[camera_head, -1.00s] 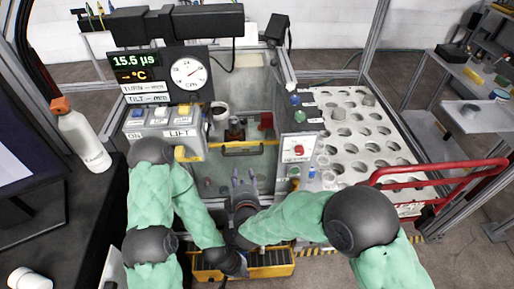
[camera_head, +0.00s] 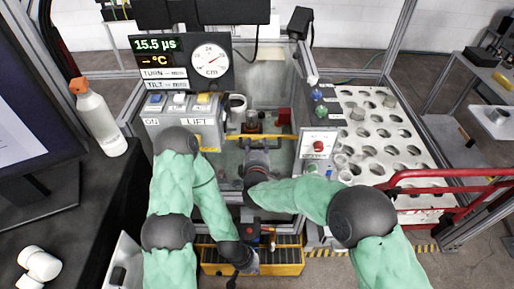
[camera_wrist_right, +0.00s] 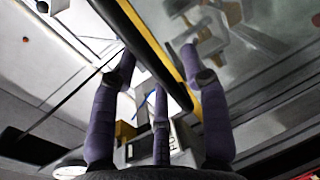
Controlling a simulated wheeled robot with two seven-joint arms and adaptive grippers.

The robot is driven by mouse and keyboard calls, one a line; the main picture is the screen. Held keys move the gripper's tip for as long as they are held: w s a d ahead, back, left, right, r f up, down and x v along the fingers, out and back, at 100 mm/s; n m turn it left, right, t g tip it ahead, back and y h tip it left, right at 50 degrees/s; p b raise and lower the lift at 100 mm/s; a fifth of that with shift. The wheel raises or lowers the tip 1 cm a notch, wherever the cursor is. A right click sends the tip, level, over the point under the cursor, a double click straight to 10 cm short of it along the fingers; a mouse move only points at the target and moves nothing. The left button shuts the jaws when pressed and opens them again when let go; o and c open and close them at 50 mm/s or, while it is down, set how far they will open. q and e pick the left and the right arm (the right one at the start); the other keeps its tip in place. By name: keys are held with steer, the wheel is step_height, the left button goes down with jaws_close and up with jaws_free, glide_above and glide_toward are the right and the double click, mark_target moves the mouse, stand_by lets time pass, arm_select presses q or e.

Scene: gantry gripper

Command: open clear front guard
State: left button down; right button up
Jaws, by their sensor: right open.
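The clear front guard (camera_head: 228,168) stands across the front of the machine's bay, with a yellow bar (camera_head: 273,137) along its upper part. My right gripper (camera_head: 257,147) is at this bar, pointing away from me. In the right wrist view the yellow bar (camera_wrist_right: 152,38) runs diagonally between the spread purple fingers of my right gripper (camera_wrist_right: 158,68). They are open, and I cannot tell whether they touch it. My left gripper (camera_head: 243,262) is low at the yellow-edged tray (camera_head: 285,268). Its fingers are too unclear to tell their state.
The LIFT button panel (camera_head: 181,108) stands left of the bay, and a switch panel (camera_head: 317,146) stands right of it. A white perforated table (camera_head: 407,133) and a red rail (camera_head: 440,190) are farther right. A white bottle (camera_head: 99,120) stands at the left.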

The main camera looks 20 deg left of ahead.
steer(key=shift+w, duration=0.25)
jaws_close()
step_height(320, 180, down, 27)
steer(key=b, duration=1.1)
steer(key=shift+s+b, duration=0.1)
steer(key=shift+b, duration=0.2)
steer(key=shift+r, duration=0.1)
jaws_free()
steer(key=shift+r, duration=0.1)
steer(key=v, duration=1.2)
